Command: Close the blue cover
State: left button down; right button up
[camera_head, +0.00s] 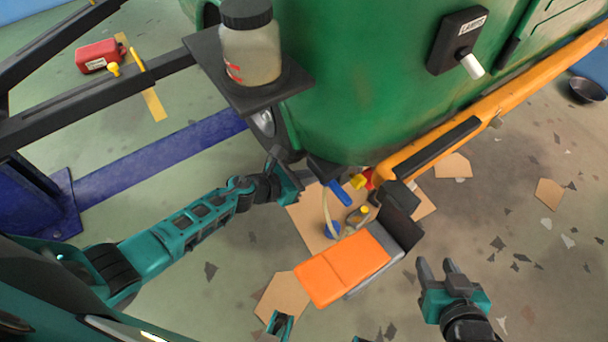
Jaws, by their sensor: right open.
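A small blue piece (338,193), possibly the blue cover, shows under the lower edge of the green vehicle body (350,90), beside a yellow part. It is too small to tell how far open it stands. My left gripper (292,178) is just to its left, close under the green body. Its fingers are partly hidden, and I cannot tell whether it touches anything. My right gripper (436,268) is open and empty above the floor, right of the orange and grey seat-like object.
The orange and grey object (345,268) lies between my grippers. An orange beam (500,95) slopes up to the right. A jar (250,50) stands on a black shelf (205,60). A red canister (98,56) and cardboard pieces (283,298) lie on the floor.

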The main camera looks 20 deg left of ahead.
pick_arm(q)
jog(key=shift+w+d+r, duration=0.3)
jog(key=shift+w+r, duration=0.15)
jog(key=shift+r, duration=0.05)
dwell(0.5)
jog(key=shift+r+p, duration=0.75)
jog(key=shift+r, duration=0.05)
